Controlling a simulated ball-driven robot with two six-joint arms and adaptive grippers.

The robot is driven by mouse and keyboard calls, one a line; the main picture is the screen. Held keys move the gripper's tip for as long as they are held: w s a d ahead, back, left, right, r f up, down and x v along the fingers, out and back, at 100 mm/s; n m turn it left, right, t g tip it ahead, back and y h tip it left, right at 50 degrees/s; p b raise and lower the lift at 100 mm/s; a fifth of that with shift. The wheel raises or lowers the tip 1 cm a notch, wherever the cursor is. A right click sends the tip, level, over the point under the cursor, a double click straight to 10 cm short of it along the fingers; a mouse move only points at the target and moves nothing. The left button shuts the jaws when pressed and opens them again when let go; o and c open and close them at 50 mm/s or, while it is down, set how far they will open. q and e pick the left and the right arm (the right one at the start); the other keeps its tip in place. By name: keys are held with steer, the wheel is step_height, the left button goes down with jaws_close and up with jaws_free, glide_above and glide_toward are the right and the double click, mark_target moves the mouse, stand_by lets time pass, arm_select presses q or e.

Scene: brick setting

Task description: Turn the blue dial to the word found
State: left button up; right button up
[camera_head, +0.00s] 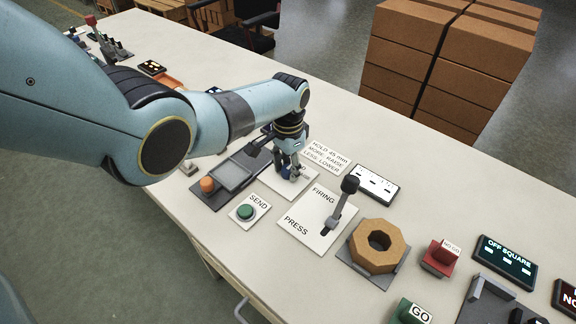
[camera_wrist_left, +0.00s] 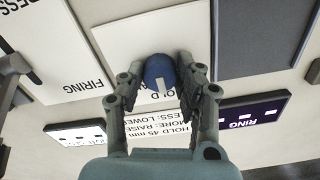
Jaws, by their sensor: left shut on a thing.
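The blue dial (camera_wrist_left: 157,70) sits between the fingers of my left gripper (camera_wrist_left: 160,80) in the left wrist view. A white mark on the dial points toward the bottom of that view. The dial stands on a white card (camera_wrist_left: 116,45), whose lettering is partly covered by the fingers, so I cannot read the words. In the head view my left gripper (camera_head: 289,170) points down at the card (camera_head: 272,181) and is shut on the dial, which it largely hides. My right gripper is not in view.
Close by are a grey screen unit with an orange knob (camera_head: 207,184), a green SEND button (camera_head: 245,212), a FIRING/PRESS lever (camera_head: 342,204) and a HOLD 45 mm sign (camera_head: 327,157). An octagonal block (camera_head: 378,246) stands further right. Cardboard boxes (camera_head: 440,60) stand beyond the table.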

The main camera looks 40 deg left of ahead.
mark_target(288, 168)
arm_select(q)
steer(key=o, duration=1.1)
steer(key=shift+o, duration=0.2)
step_height(288, 168, up, 12)
